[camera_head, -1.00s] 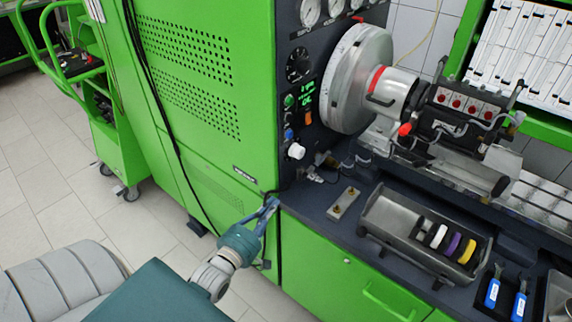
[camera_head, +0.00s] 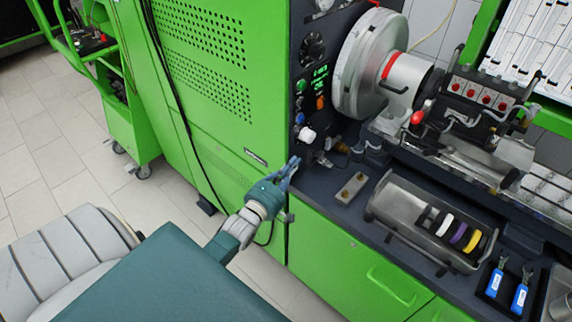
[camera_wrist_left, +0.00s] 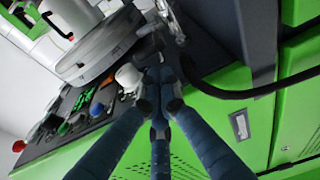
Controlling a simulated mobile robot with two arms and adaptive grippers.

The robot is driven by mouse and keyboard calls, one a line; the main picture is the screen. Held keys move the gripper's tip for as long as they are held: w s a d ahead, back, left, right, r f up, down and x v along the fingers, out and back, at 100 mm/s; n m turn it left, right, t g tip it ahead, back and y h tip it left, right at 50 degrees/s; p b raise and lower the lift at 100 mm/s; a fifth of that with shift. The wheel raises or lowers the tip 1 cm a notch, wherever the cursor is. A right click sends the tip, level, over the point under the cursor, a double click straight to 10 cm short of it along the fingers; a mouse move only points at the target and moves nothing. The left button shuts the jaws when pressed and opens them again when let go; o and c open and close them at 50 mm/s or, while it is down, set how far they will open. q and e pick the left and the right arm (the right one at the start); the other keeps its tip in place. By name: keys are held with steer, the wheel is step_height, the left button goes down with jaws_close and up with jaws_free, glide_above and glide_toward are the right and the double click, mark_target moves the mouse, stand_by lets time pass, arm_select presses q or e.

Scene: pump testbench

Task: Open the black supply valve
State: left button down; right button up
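My left gripper (camera_head: 286,174) reaches up from the lower left, in front of the bench's left corner and below the control panel. Its blue fingers converge toward their tips, and I cannot tell how far apart the tips are. No held object shows. In the left wrist view the fingers (camera_wrist_left: 163,65) point up past a white knob (camera_wrist_left: 128,77), which also shows on the panel in the head view (camera_head: 306,134). A black round knob (camera_head: 313,47) sits higher on the panel. I cannot tell which part is the black supply valve. My right gripper is out of view.
The green cabinet (camera_head: 225,70) stands left of the panel. A small metal block (camera_head: 351,188) and a grey tray (camera_head: 382,205) with coloured rings lie on the dark bench. A black cable hangs down the cabinet. A green cart (camera_head: 125,110) stands at the far left.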

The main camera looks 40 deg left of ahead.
arm_select(q)
steer(key=shift+w+a, duration=0.1)
steer(key=shift+w, duration=1.2)
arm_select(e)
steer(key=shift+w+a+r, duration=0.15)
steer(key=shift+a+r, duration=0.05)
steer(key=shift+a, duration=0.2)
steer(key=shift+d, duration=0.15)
arm_select(q)
steer(key=shift+s+d, duration=0.1)
steer(key=shift+d, duration=0.25)
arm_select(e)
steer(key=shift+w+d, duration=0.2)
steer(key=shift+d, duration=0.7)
